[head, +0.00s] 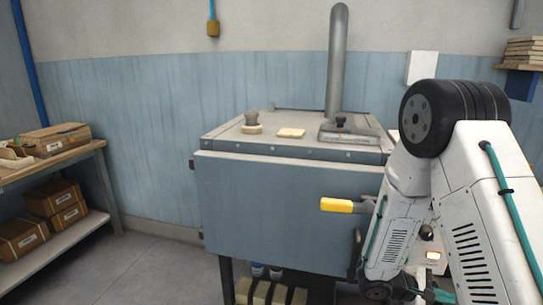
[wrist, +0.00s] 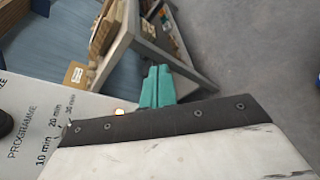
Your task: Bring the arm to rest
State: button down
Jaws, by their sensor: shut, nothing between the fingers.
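My gripper (wrist: 157,88) shows in the wrist view as two teal fingers pressed together, shut and empty. Beside them is a white panel (wrist: 30,125) printed with PROGRAMME and 10, 20 and 30 min marks. In the head view my white arm (head: 470,200) is bent at the right, in front of the right side of the dryer. The grey-blue plate dryer (head: 290,210) stands in the middle; its front looks closed, with a yellow handle (head: 340,205) close to the left of my arm. My arm hides much of the dryer's right side.
A workbench (head: 60,165) with cardboard boxes stands at the left, with more boxes on its lower shelf. A vertical pipe (head: 337,70) rises from the dryer top. A wall shelf (head: 520,67) is at the upper right. The floor (head: 150,270) between bench and dryer is clear.

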jog(key=s+a+r+m+t+y, duration=0.1)
jog(key=s+a+r+m+y, duration=0.3)
jog(key=r, duration=0.9)
jog(key=s+a+r+m+t+y, duration=0.2)
jog(key=s+a+r+m+y, duration=0.2)
jog(key=s+a+r+y, duration=0.6)
jog(key=s+a+r, duration=0.2)
jog(key=s+a, duration=0.3)
jog(key=s, duration=0.2)
jog(key=shift+r+m, duration=0.35)
jog(key=shift+m, duration=0.05)
jog(key=shift+a, duration=0.1)
